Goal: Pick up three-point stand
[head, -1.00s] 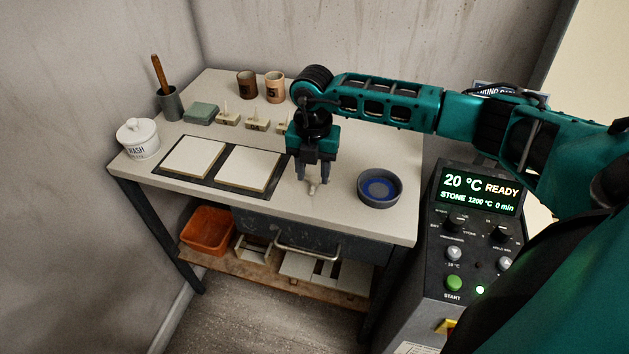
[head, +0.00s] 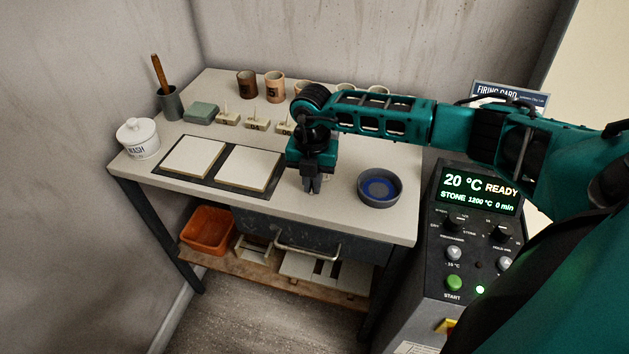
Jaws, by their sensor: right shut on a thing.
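My right gripper (head: 312,190) is above the front part of the table top, between the right white slab and the blue-lined bowl. It points down and its fingers are close together, shut on the small pale three-point stand. The stand is almost wholly hidden by the fingers, so I cannot make out its shape or whether it touches the table. My left gripper is not in view.
A grey bowl with blue inside (head: 380,187) stands right of the gripper. Two white slabs (head: 248,168) lie on a dark tray to its left. Several small blocks with upright spikes (head: 257,123) and cups (head: 275,88) stand behind. The kiln control panel (head: 478,215) is at right.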

